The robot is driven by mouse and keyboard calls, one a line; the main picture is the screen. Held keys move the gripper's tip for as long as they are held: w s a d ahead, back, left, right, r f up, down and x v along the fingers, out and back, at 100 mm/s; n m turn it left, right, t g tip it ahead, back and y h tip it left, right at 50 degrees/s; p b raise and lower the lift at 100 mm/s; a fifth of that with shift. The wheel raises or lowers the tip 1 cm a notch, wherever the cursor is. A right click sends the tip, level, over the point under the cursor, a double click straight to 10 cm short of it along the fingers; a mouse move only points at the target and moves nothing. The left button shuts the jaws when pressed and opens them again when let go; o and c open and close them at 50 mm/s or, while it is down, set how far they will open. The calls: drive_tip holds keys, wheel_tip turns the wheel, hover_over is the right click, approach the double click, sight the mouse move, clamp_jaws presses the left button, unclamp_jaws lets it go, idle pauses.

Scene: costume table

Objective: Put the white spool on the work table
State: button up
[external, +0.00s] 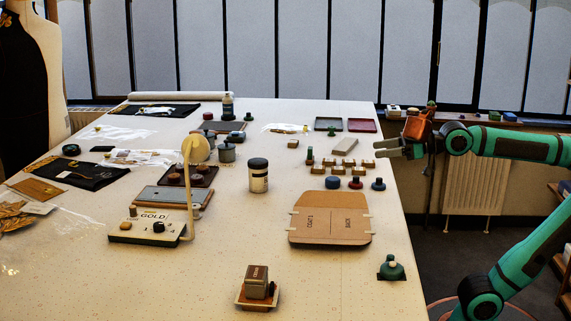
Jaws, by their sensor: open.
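The work table (330,270) is long and cream-topped, and it fills the middle of the external view. I cannot surely pick out a white spool. Several small spool-like pieces in red, blue and dark colours stand right of centre, among them a blue one (378,184). My gripper (383,150) is open, points left and hangs over the table's right edge, with nothing visible between its fingers. It is near a row of small tan blocks (345,164), apart from them as far as I can tell.
A brown card pattern (331,222) lies front right, with a green pincushion-like piece (391,267) beside it. A lidded jar (258,176) and a GOLD-labelled box (150,231) with a tall cream arm stand left of it. Small items line the window sill (470,121). The front middle has bare room.

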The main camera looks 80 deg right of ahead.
drive_tip(key=s+f+t, duration=0.1)
drive_tip(key=s+f, duration=0.2)
drive_tip(key=s, duration=0.4)
drive_tip(key=shift+f+t, duration=0.3)
drive_tip(key=shift+f, duration=0.05)
